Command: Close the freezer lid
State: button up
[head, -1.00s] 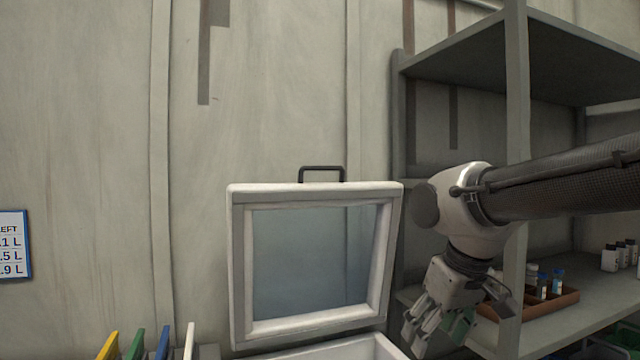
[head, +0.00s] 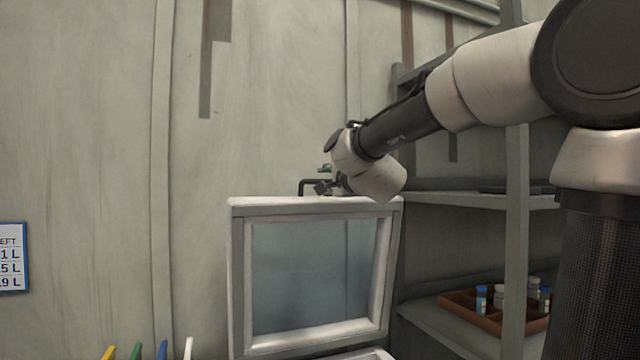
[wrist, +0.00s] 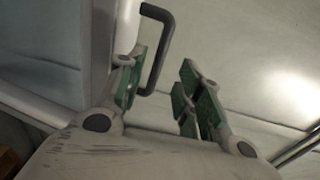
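The freezer lid (head: 236,270) stands upright and open at the back of the freezer, a pale frame around a bluish panel. Its dark handle (head: 302,183) rises from the top edge; the handle also shows in the wrist view (wrist: 163,50). The freezer body (head: 365,355) shows only as a strip at the bottom of the head view. My gripper (head: 326,180) is at the lid's top edge, by the right part of the handle. In the wrist view my gripper (wrist: 160,98) has its green-padded fingers apart, with the handle's end near the left finger and nothing clamped.
A grey shelf unit (head: 516,230) stands to the right, with a brown tray (head: 470,312) of small bottles. Several coloured upright pieces (head: 162,350) show at the bottom left. The wall (head: 90,150) is close behind the lid.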

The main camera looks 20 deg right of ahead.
jog(key=w, duration=0.7)
jog(key=shift+w+f, duration=0.2)
jog(key=shift+w, duration=0.05)
jog(key=shift+c, duration=0.3)
grip_shut()
